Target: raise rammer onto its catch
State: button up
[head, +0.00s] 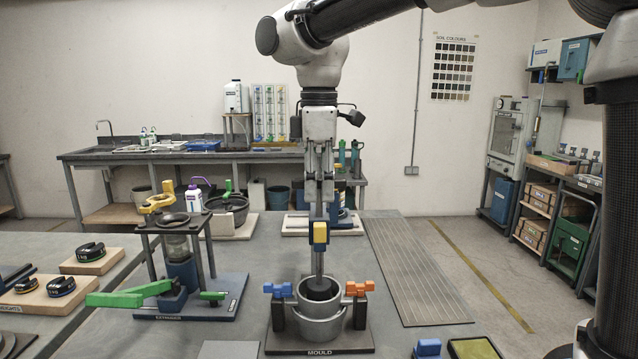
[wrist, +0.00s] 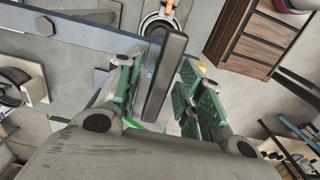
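The rammer (head: 319,233) stands upright in the middle of the head view. It has a grey shaft and a yellow block on its front, and its foot goes down into the round metal mould (head: 321,328). My gripper (head: 319,190) points down over the rammer's top. In the wrist view, the two green-padded fingers of my gripper (wrist: 160,95) are apart, on either side of a dark bar (wrist: 166,72) that seems to be the rammer's top. Gaps seem to show beside the bar. I cannot make out the catch.
Blue (head: 278,290) and orange (head: 359,289) clamps flank the mould. An extruder stand (head: 187,290) with a green lever is to the left. A ribbed mat (head: 415,270) lies clear to the right. A side bench (head: 120,157) with containers stands behind.

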grip_shut()
notch_tip(320, 180, up, 9)
jog(key=shift+r, duration=0.2)
jog(key=shift+o, duration=0.5)
grip_release()
jog(key=shift+f, duration=0.1)
notch_tip(320, 180, up, 12)
